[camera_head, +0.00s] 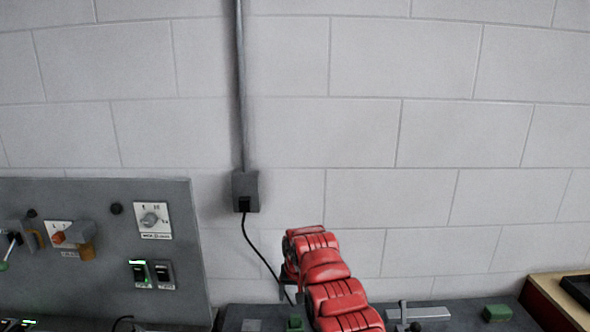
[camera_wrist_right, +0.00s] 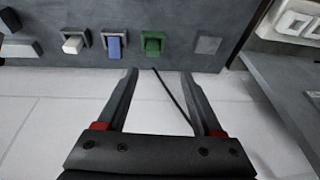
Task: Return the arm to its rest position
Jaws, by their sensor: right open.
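My right arm (camera_head: 335,285) is a chain of red segments. It rises from the bottom edge of the head view, right of centre, up in front of the block wall. My right gripper (camera_head: 289,284) shows only as a small dark part at the arm's left side. In the right wrist view its two dark fingers (camera_wrist_right: 160,78) are spread apart with nothing held between them. A thin black cable is seen in the gap between the fingers. My left gripper is not in view.
A grey control panel (camera_head: 190,225) with switches and knobs stands at the left. A grey bench surface (camera_head: 440,312) holds a grey lever (camera_head: 425,311) and a green block (camera_head: 497,312). A black cable (camera_head: 262,258) hangs from a wall socket box (camera_head: 245,190).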

